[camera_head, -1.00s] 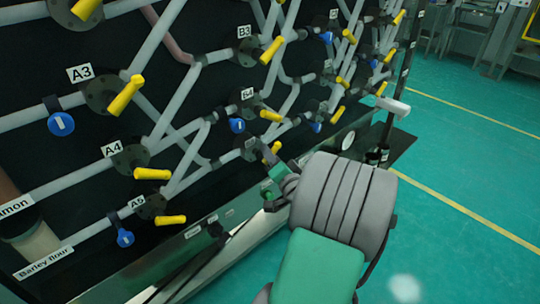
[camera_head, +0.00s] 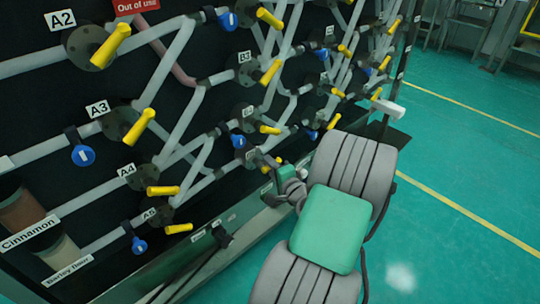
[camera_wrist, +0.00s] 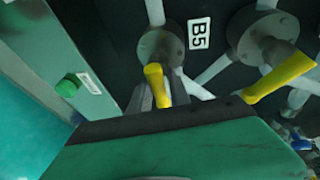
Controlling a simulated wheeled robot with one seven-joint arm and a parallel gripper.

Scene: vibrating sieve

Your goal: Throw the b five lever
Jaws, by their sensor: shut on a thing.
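The B5 label (camera_wrist: 199,33) shows in the wrist view beside a round grey valve plate (camera_wrist: 161,52). The yellow B5 lever (camera_wrist: 156,84) sticks out from that plate toward my gripper (camera_wrist: 160,98). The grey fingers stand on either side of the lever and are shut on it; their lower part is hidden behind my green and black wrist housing. In the head view my gripper (camera_head: 276,170) is at the low middle of the panel, and only a bit of the yellow B5 lever (camera_head: 272,162) shows there.
A neighbouring yellow lever (camera_wrist: 280,78) is close on the right in the wrist view. The A5 lever (camera_head: 178,228) and A4 lever (camera_head: 162,190) are to the left in the head view. A metal ledge (camera_head: 262,222) runs below the panel. Open green floor (camera_head: 455,165) lies right.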

